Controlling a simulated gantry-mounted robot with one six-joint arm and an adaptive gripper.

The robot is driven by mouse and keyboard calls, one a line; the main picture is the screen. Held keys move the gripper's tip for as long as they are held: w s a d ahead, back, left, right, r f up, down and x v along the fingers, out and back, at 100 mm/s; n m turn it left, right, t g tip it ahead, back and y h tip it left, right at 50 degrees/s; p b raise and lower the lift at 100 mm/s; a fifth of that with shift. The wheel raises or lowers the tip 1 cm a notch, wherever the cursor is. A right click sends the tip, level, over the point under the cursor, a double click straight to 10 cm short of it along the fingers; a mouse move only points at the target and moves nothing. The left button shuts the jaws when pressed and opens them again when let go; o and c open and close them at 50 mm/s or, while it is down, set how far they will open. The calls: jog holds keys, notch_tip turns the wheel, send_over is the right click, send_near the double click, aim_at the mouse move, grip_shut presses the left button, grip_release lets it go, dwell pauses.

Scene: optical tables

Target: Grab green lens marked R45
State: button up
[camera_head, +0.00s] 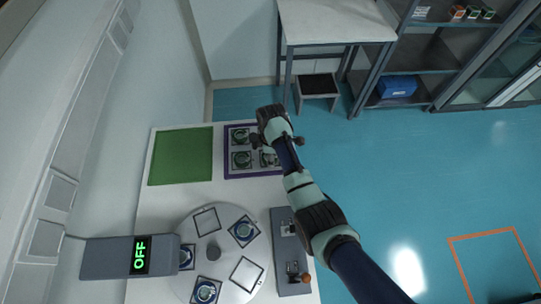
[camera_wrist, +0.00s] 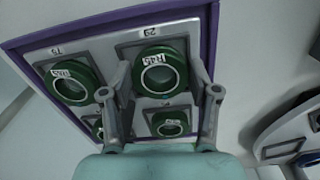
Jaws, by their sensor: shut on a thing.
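The green lens marked R45 (camera_wrist: 160,91) is a thick green ring with a white label, at the top middle of the wrist view. My gripper (camera_wrist: 160,94) has one finger on each side of this ring and is shut on it. The lens sits at its place in the purple-edged tray (camera_wrist: 213,40); I cannot tell whether it is lifted. In the head view my gripper (camera_head: 257,141) is over the right part of the tray (camera_head: 226,176), and my wrist hides the lens there.
Other green lenses are close by in the tray, one to the left (camera_wrist: 92,88) and one below (camera_wrist: 168,130). A green mat (camera_head: 180,156) lies left of the tray. A round plate (camera_head: 225,265) with several square holders and a grey box reading OFF (camera_head: 105,258) stand nearer.

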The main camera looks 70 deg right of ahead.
notch_tip(320, 180, up, 20)
jog(key=p, duration=0.9)
jog(key=shift+p, duration=0.3)
